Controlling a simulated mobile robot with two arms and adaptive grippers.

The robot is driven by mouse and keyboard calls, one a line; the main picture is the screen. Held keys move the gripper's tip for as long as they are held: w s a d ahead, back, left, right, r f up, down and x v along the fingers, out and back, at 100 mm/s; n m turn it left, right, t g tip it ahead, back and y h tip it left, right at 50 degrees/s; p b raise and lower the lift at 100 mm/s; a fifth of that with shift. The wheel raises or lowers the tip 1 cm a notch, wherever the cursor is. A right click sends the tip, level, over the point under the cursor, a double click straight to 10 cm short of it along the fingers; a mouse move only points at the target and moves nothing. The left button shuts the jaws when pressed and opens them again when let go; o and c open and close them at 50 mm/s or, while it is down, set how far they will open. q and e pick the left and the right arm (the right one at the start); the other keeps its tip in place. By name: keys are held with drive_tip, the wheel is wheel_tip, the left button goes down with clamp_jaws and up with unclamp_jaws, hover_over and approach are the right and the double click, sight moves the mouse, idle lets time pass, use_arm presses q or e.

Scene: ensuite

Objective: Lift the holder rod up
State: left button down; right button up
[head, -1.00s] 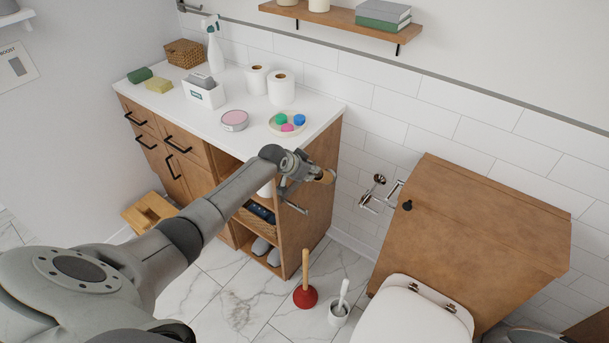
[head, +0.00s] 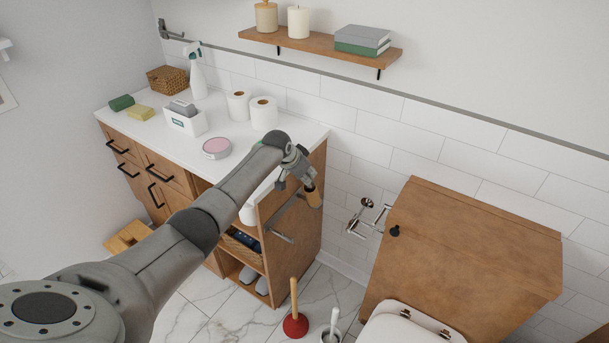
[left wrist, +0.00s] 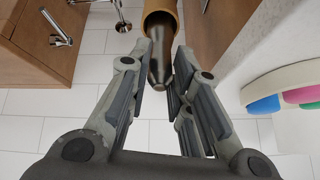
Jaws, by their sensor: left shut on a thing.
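The chrome holder (head: 367,215) is on the tiled wall left of the wooden toilet box. Its chrome parts also show at the top left of the left wrist view (left wrist: 58,28). I cannot tell its rod's exact angle. My left gripper (head: 301,170) is beside the cabinet's right side, left of the holder and apart from it. Its fingers (left wrist: 161,62) close around the dark tapered end of a tan tube-like piece (head: 314,194), which points away from the gripper. My right gripper is out of view.
The wooden cabinet (head: 295,245) has a metal bar (head: 280,236) at its side. The wooden toilet box (head: 460,245) with a black knob stands right of the holder. A plunger (head: 295,326) and a toilet brush (head: 333,325) stand on the floor below. A shelf (head: 300,42) is above.

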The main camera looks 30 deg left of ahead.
use_arm(q)
drive_tip(key=shift+w+r, duration=0.35)
drive_tip(key=shift+w, duration=0.05)
drive_tip(key=c, duration=1.3)
unclamp_jaws()
drive_tip(key=shift+f, duration=0.15)
drive_tip(key=shift+s, duration=0.25)
drive_tip(key=v, duration=1.1)
drive_tip(key=shift+s+r, duration=0.2)
drive_tip(key=shift+r, duration=0.15)
